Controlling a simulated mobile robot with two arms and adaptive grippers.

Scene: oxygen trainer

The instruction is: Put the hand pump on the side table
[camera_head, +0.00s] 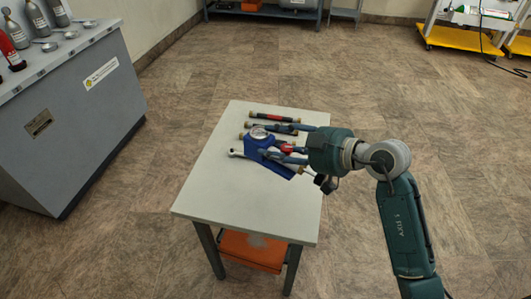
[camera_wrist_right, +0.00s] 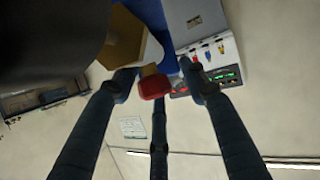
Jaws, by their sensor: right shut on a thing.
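The hand pump, a blue body (camera_head: 257,142) with a round gauge on top, is at the middle of the pale side table (camera_head: 215,185) in the head view. My right gripper (camera_head: 277,146) reaches in from the right, its fingers around the pump's right part. In the right wrist view the gripper (camera_wrist_right: 160,86) is shut on the pump; a red knob shows between the fingers, with a blue part (camera_wrist_right: 150,15) behind. I cannot tell whether the pump touches the tabletop. My left gripper is out of view.
The table's near part is clear. A grey cabinet (camera_head: 70,105) with bottles stands left. A yellow-based cart (camera_head: 460,38) stands far right.

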